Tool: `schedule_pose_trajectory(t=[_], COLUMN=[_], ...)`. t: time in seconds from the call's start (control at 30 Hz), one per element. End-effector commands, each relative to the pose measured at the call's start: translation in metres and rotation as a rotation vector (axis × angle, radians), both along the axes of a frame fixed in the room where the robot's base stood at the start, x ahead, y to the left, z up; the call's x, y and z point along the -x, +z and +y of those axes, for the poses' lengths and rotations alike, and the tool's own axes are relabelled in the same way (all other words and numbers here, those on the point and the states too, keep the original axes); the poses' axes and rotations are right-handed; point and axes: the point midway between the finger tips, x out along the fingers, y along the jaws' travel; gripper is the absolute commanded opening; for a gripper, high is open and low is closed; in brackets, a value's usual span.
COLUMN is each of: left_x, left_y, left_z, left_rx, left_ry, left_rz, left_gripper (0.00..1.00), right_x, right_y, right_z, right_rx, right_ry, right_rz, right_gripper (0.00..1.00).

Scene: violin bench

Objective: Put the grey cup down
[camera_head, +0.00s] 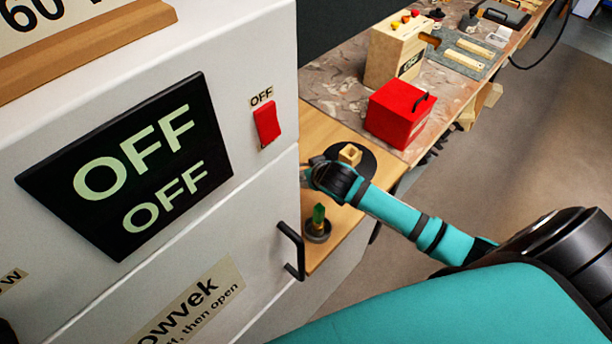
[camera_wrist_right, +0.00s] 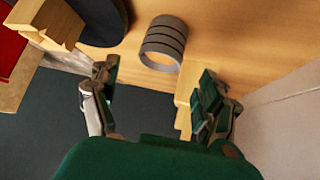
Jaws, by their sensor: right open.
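The grey cup (camera_wrist_right: 163,43) shows in the right wrist view as a ribbed, round grey piece on the wooden bench top. It is beyond my open fingers, and nothing grips it. My left gripper is not in view.
A black disc (camera_head: 368,165) carries a wooden block (camera_head: 350,154). A red box (camera_head: 398,114) stands farther along. The white cabinet (camera_head: 255,205) closes off the left.

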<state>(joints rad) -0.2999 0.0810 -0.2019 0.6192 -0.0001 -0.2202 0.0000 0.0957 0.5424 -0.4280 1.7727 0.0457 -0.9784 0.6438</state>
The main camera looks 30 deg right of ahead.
Motion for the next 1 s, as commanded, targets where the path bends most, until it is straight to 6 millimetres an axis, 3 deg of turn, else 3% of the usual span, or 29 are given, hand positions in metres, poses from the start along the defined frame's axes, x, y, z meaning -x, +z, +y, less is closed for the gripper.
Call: schedule_pose_trajectory(t=[0.33,0.63,1.0], left_x=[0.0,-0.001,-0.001], left_y=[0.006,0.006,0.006], left_z=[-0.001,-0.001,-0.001], left_rx=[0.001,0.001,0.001], left_ry=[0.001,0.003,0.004], left_rz=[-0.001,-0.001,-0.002], left_gripper=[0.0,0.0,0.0], right_x=[-0.027,-0.029,-0.029], right_y=[-0.032,-0.034,-0.034], right_z=[-0.003,-0.003,-0.003], right_rx=[0.001,0.0,0.0], right_ry=[-0.001,0.0,0.0], right_rz=[0.001,0.0,0.001], right_gripper=[0.79,0.78,0.29])
